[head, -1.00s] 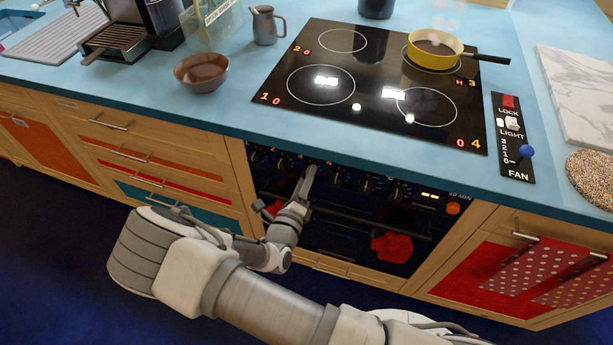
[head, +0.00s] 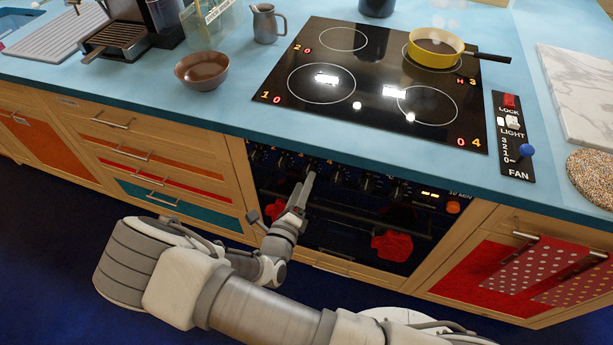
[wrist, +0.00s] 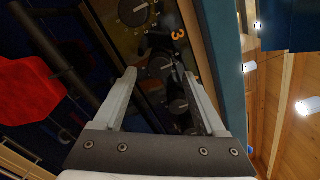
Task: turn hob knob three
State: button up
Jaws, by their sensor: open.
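The dark hob knobs sit in a row on the oven's front panel, under the counter edge. In the wrist view a black knob (wrist: 160,64) lies in the gap between my fingertips, with an orange figure 3 (wrist: 178,34) close by. My gripper (wrist: 160,76) is open and empty, pointing at the panel; I cannot tell whether a finger touches the knob.
A black oven handle bar (head: 365,222) runs below the knobs, with red cloth-like pieces (head: 391,246) on it. The blue counter edge (head: 330,156) overhangs just above. On the hob (head: 340,75) stands a yellow pan (head: 434,52).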

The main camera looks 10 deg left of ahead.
jog(key=s+a, duration=0.1)
jog(key=s, duration=1.3)
jog(key=shift+w, duration=0.1)
jog(key=w+d+r+m+g+h+p, duration=0.3)
jog(key=d+r+m+g+h, duration=0.5)
jog(key=d+r+m+g, duration=1.35)
jog(key=s+d+r+m+t+y, duration=0.2)
jog(key=r+m, duration=0.3)
jog(key=m, duration=0.3)
jog(key=s+d+r+m+t+y+p, duration=0.1)
jog(key=r+m+t+y, duration=0.3)
jog(key=m, duration=0.5)
jog(key=s+d+r+m+t+y, duration=0.2)
jog(key=d+r+m+t+y, duration=0.1)
jog(key=r+m, duration=0.4)
jog(key=shift+s+d+r+m+y+p, duration=0.25)
jog(key=shift+s+d+m+y+p, duration=0.1)
jog(key=shift+m, duration=0.5)
